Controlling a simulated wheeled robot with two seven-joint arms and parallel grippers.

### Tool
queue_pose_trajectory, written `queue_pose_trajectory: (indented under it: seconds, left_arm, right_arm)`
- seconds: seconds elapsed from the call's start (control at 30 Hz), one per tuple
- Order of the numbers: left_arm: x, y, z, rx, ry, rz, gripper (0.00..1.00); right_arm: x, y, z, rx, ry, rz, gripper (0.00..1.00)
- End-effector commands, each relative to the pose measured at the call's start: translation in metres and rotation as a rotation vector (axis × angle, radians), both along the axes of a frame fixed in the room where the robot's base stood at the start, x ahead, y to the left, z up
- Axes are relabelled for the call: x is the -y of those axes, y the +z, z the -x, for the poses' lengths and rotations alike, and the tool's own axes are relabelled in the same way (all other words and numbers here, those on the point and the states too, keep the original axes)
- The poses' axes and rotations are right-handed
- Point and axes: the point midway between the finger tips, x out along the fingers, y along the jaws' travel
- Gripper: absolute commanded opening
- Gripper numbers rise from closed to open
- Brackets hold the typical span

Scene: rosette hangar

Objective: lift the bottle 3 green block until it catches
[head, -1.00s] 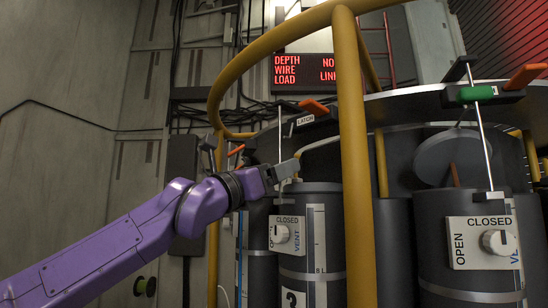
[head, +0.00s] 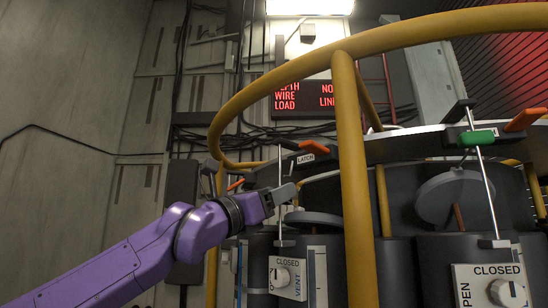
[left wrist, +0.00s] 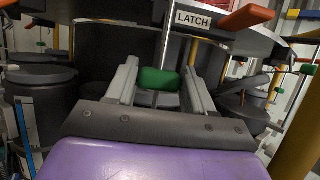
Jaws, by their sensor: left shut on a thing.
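My left gripper (head: 288,194) is shut on the green block (left wrist: 160,80), which shows between its two grey fingers in the left wrist view. In the head view the fingers hide the block. The block is on a thin upright rod (head: 279,165). It is below the latch, whose label (head: 306,159) and orange handle (head: 314,147) sit on the ring's edge; the latch label also shows in the left wrist view (left wrist: 193,20). A dark bottle (head: 311,219) with a vent dial panel marked CLOSED (head: 287,278) stands below the gripper. My right gripper is not in view.
A yellow rail post (head: 352,170) stands just right of the gripper, with a curved rail above. At right, another green block (head: 477,138) sits high on its rod beside another orange handle (head: 525,119). A red-lettered display (head: 303,97) is behind.

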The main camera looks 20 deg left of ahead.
Motion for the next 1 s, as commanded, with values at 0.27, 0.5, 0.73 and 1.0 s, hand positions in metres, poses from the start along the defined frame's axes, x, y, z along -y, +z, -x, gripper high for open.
queue_pose_trajectory:
  seconds: [0.27, 0.5, 0.73, 1.0]
  left_arm:
    - [-0.001, 0.017, 0.001, 0.003, 0.0, 0.003, 0.1]
    - [-0.001, 0.028, 0.001, 0.005, 0.003, 0.003, 0.1]
    - [-0.001, 0.04, 0.001, 0.004, 0.003, 0.003, 0.1]
    - [-0.001, 0.054, 0.001, 0.006, 0.004, 0.003, 0.1]
  right_arm:
    - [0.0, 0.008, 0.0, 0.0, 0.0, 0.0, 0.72]
    - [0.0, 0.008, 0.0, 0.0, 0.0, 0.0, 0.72]
    - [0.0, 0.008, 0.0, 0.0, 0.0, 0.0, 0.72]
    - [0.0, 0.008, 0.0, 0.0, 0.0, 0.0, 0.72]
